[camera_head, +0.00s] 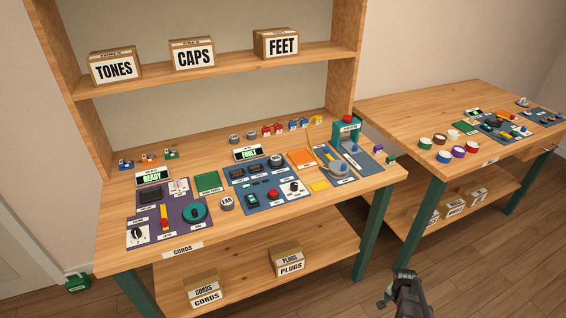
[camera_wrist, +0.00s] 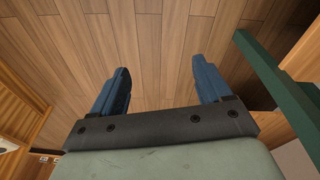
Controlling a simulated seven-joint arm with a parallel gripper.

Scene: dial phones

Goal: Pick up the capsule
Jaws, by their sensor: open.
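No piece in the head view carries a readable "capsule" label, so I cannot tell for sure which one it is. A small round grey piece marked EAR (camera_head: 227,203) lies near the front middle of the bench. In the head view my dark arm end is at the bottom right, in front of the benches and apart from all the pieces.
The main bench (camera_head: 235,239) holds a purple board (camera_head: 151,232), blue boards and several small parts. A shelf with boxes rises behind it. A second bench (camera_head: 395,118) stands to the right. Green legs (camera_head: 372,232) flank the floor gap. The bench's front strip is mostly clear.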

